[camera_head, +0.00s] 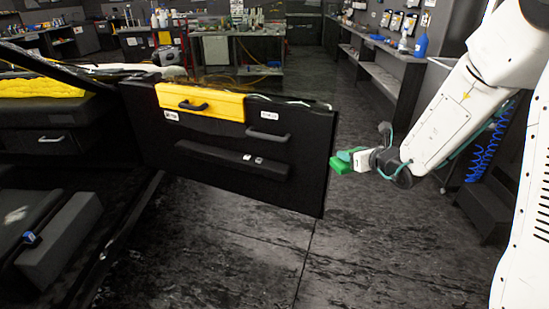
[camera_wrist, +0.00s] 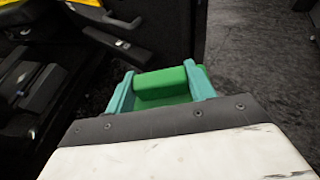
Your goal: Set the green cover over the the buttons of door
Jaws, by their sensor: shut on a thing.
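The green cover (camera_head: 341,166) is held in my gripper (camera_head: 348,158), just right of the open door's free edge in the head view. In the wrist view the green cover (camera_wrist: 165,85) sits between the two teal fingers of my gripper (camera_wrist: 160,88), which touch its sides. The black door (camera_head: 300,180) stands open. Its buttons (camera_head: 253,160) are small light switches on the long dark armrest (camera_head: 215,157). The armrest also shows at the upper left of the wrist view (camera_wrist: 118,43). The cover is apart from the buttons, and nothing lies over them.
A yellow panel (camera_head: 200,102) with a dark handle tops the door. The car's dark interior lies at left. A shelf (camera_head: 385,60) with bottles runs along the right wall. The floor (camera_head: 350,250) right of and below the door is clear.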

